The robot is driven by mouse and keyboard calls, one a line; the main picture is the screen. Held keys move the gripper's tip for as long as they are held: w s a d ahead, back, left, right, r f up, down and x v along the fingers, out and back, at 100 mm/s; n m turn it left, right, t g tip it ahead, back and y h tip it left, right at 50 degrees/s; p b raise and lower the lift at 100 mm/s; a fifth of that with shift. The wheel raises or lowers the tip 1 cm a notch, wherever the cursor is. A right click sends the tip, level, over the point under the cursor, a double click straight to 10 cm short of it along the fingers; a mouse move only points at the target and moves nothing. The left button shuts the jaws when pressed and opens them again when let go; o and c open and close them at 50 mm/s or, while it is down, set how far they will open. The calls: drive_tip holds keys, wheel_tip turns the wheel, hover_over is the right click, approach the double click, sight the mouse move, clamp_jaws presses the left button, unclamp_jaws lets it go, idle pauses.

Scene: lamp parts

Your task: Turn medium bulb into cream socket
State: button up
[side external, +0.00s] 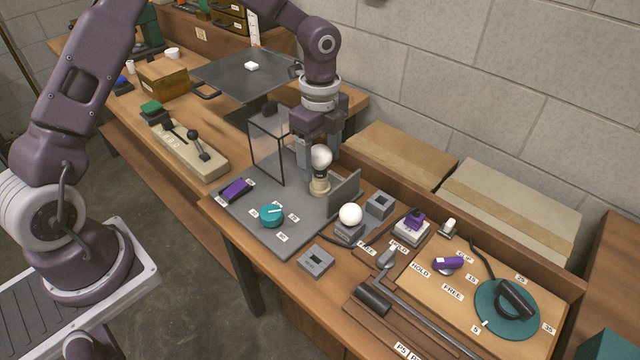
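The bulb (321,155), a white globe that I take for the medium bulb, stands upright at the cream socket (319,186) on the grey plate. My gripper (319,153) points straight down, with one finger on each side of the globe. The fingers appear to touch the glass, so the gripper looks shut on the bulb. The bulb's base meets the top of the socket. How deep the thread sits cannot be seen.
A larger white globe (350,214) sits on a grey holder close to the right. A teal knob (271,215) and purple switch (236,189) are in front.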

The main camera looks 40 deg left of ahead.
drive_tip(key=shift+r, duration=0.1)
wheel_tip(320, 180, up, 7)
drive_tip(key=shift+s+r, duration=0.1)
drive_tip(key=s+a+r+n+t+y, duration=0.1)
drive_tip(key=s+r+n+t, duration=0.1)
drive_tip(key=s+r+n, duration=0.5)
drive_tip(key=s+r+n+t, duration=0.1)
drive_tip(key=s+n, duration=0.4)
drive_tip(key=s, duration=0.5)
drive_tip(key=s+r+n+t+h, duration=0.1)
drive_tip(key=s+n, duration=0.4)
drive_tip(key=s, duration=0.5)
wheel_tip(320, 180, up, 3)
drive_tip(key=shift+s+a+f+n+t, duration=0.1)
drive_tip(key=shift+s+a+n+t, duration=0.3)
drive_tip(key=shift+t, duration=0.4)
drive_tip(key=shift+w, duration=0.1)
drive_tip(key=shift+c, duration=0.5)
